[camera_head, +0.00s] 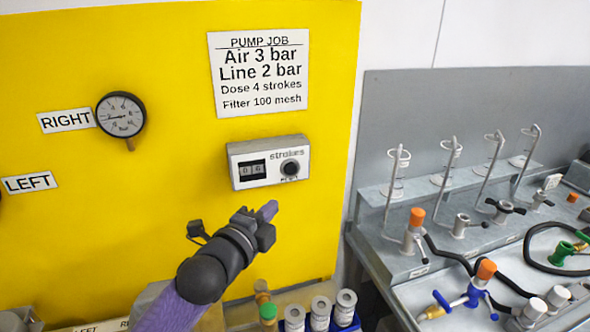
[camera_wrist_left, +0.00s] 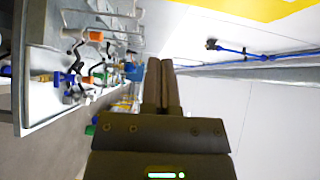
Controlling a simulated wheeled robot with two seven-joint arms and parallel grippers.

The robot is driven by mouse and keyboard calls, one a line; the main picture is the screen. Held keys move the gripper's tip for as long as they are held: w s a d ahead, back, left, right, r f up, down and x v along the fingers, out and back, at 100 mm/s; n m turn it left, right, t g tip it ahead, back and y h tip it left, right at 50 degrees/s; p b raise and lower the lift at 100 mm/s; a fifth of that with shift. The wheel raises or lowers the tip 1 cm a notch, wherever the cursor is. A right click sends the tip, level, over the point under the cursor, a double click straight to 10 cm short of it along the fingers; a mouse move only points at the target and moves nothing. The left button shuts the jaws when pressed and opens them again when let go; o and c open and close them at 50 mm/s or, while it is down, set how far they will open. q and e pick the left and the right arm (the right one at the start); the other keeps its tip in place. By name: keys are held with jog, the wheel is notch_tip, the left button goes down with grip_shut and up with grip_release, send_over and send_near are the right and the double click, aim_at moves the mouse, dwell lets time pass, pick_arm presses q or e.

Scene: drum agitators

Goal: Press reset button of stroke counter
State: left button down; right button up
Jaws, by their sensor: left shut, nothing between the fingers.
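The stroke counter (camera_head: 268,162) is a white box marked "strokes" on the yellow panel, with a small dark display (camera_head: 252,170) that seems to read 00. Its reset button (camera_head: 290,168) is a round black knob at the right of the box. My left gripper (camera_head: 268,212) is in front of the panel, below the counter, apart from the button in the picture. Its fingers (camera_wrist_left: 161,85) are shut and empty in the left wrist view, where the counter does not show. My right gripper is in neither view.
A "PUMP JOB" sign (camera_head: 259,74) hangs above the counter, and a round gauge (camera_head: 121,115) is at the left. Grey canisters in a blue rack (camera_head: 320,314) stand below. A grey bench (camera_head: 400,265) with valves, hoses and wire stands fills the right.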

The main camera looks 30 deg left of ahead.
pick_arm(q)
send_near(296, 168)
jog(key=w+d, duration=0.2)
jog(key=w, duration=0.2)
jog(key=w+a, duration=0.2)
jog(key=shift+w+a+f, duration=0.15)
jog(key=shift+w+a, duration=0.05)
jog(key=shift+a, duration=0.1)
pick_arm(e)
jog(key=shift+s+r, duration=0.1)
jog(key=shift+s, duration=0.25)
